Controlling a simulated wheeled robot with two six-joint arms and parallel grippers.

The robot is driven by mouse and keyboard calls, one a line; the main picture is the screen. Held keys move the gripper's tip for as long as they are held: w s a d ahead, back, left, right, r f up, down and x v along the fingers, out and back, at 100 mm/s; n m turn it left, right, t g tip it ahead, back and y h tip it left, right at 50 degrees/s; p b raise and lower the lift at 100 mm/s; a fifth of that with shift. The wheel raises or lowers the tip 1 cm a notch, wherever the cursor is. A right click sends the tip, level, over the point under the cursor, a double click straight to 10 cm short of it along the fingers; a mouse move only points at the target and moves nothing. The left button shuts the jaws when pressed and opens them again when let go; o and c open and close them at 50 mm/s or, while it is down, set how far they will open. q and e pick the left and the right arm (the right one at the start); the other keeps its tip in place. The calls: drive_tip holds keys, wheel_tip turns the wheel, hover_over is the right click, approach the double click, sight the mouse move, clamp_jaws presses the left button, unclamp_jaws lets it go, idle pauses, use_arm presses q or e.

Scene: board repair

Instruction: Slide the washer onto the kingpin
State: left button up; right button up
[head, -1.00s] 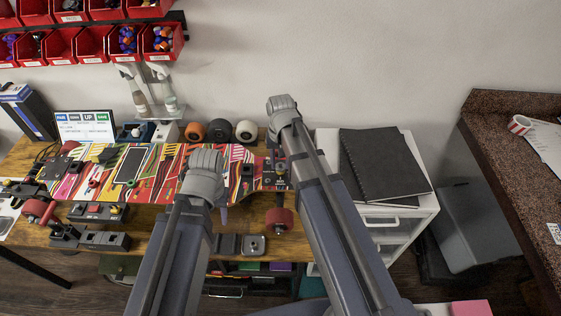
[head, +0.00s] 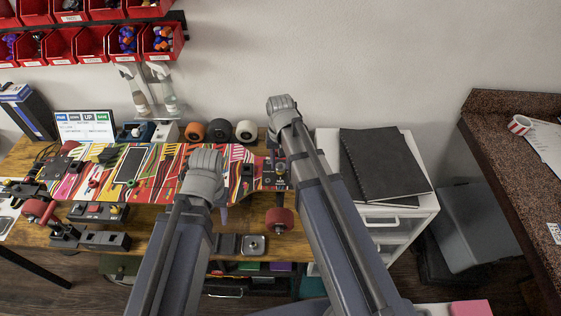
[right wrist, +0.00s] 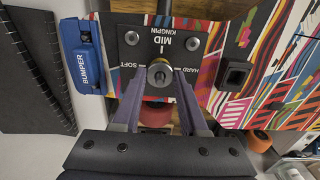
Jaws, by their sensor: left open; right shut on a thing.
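In the right wrist view, my right gripper (right wrist: 160,80) is shut on a small round metal washer (right wrist: 160,69). The washer is over the middle of a dark plate (right wrist: 133,53) marked KINGPIN, SOFT, MID and HARD. A round brass-coloured centre shows in the washer, but I cannot tell whether the washer is around the kingpin or only above it. In the head view, the plate is partly hidden by my right arm at the right end of the skateboard deck (head: 170,185). A purple-grey finger of my left gripper (head: 223,214) shows beside the left wrist; the rest is hidden.
A blue BUMPER block (right wrist: 84,56) and a black square holder (right wrist: 236,74) flank the plate. Several wheels (head: 220,130) stand at the back of the bench. Black notebooks (head: 385,165) lie on the white cabinet at right. A red wheel (head: 280,220) hangs under the deck.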

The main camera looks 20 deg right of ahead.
drive_tip(key=shift+f, duration=0.15)
drive_tip(key=o, duration=1.2)
drive_tip(key=shift+c, duration=1)
wheel_tip(320, 180, up, 8)
drive_tip(key=p, duration=0.7)
drive_tip(key=shift+f, duration=0.15)
